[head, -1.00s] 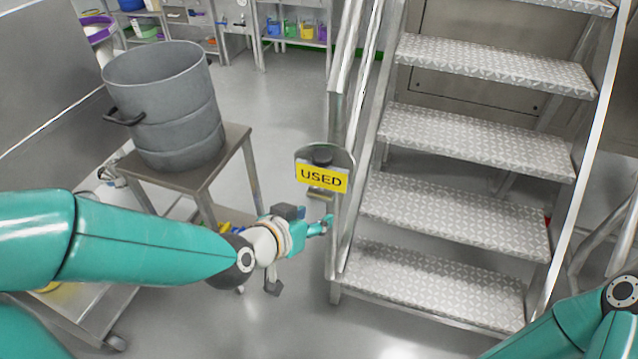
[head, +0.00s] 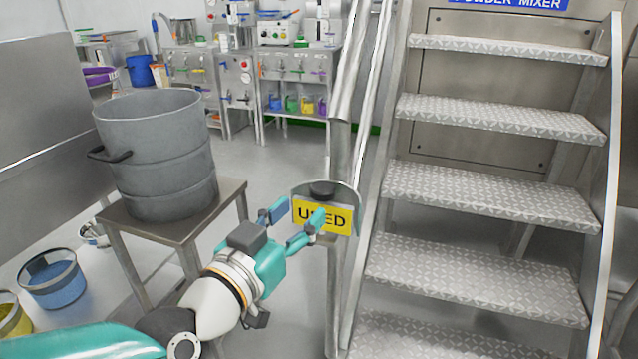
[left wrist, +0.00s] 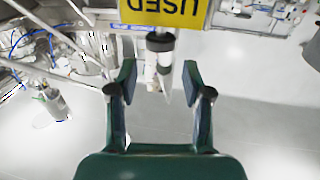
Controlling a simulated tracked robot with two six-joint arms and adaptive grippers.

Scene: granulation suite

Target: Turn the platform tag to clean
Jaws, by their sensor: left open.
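The platform tag (head: 341,221) is a yellow plate reading "USED", mounted on a rounded metal bracket with a black knob (head: 322,188) at the stair rail. My left gripper (head: 298,211) is open, with its fingers pointing at the tag; one finger covers part of the lettering. In the left wrist view the tag (left wrist: 172,12) shows upside down at the top edge, beyond the open fingertips, with nothing between them. Whether a finger touches the tag I cannot tell. The tag's other face is hidden. My right gripper is out of view.
A grey drum (head: 158,150) sits on a small steel table (head: 232,190) to the left. A blue bucket (head: 52,285) is at lower left. Open floor lies behind the tag.

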